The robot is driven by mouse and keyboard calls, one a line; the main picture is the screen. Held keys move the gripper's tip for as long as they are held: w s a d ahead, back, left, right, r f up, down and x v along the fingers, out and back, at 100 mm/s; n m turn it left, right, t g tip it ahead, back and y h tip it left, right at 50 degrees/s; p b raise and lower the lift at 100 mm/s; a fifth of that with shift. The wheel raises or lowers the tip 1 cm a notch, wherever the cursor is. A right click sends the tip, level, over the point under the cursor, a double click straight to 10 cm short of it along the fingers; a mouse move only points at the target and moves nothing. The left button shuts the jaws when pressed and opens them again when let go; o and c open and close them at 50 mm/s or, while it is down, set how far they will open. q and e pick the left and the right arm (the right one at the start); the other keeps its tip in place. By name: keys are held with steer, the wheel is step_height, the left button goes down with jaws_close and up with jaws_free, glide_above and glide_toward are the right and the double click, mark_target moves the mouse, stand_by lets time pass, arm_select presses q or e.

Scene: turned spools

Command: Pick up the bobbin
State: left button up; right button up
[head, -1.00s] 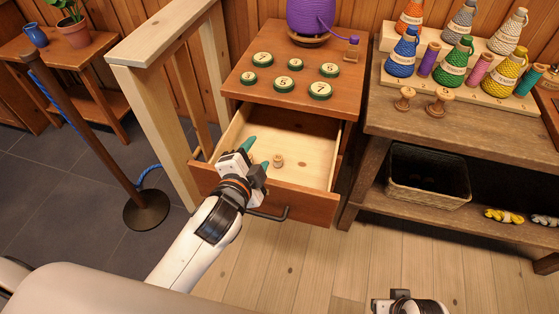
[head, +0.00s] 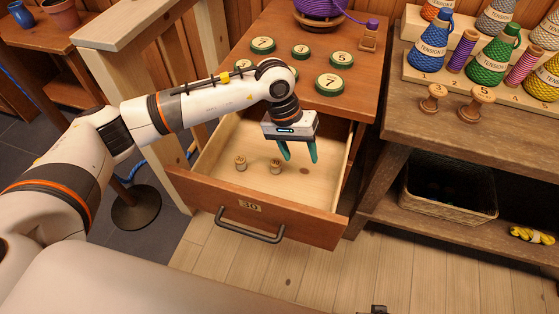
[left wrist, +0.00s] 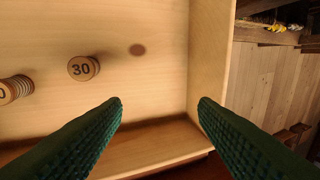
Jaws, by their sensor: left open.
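Two small wooden bobbins stand in the open drawer (head: 215,178), a left one (head: 240,163) and a right one (head: 275,167). In the left wrist view one bobbin (left wrist: 83,68) shows a 30 on its top. The other bobbin (left wrist: 14,88) is cut by the left edge, its number only partly visible. My left gripper (head: 299,156) points down over the right part of the drawer, open and empty, to the right of both bobbins. In the left wrist view its green fingers are wide apart with no bobbin between them.
The drawer front has a 30 label (head: 250,206) and a dark handle (head: 250,227). Numbered green discs (head: 328,84) lie on the cabinet top. The right bench holds yarn cones (head: 492,58) and two wooden spools (head: 476,104). A basket (head: 448,190) stands below.

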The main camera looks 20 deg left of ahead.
arm_select(q)
steer(key=w+a+m+y, duration=0.1)
steer(key=w+a+y, duration=0.25)
steer(key=a, duration=0.35)
glide_above(276, 163)
steer(key=shift+t, duration=0.3)
steer(key=f, duration=0.4)
steer(key=a+f, duration=0.1)
steer(key=shift+w+f+b, duration=0.25)
steer(key=shift+f+b, duration=0.05)
steer(key=shift+f, duration=0.1)
steer(key=f, duration=0.3)
steer(key=d+f, duration=0.1)
steer(key=f, duration=0.1)
steer(key=shift+s, duration=0.25)
steer(key=shift+f, duration=0.4)
steer(key=c, duration=1)
arm_select(e)
steer(key=shift+w+f, duration=0.15)
steer(key=shift+w, duration=0.3)
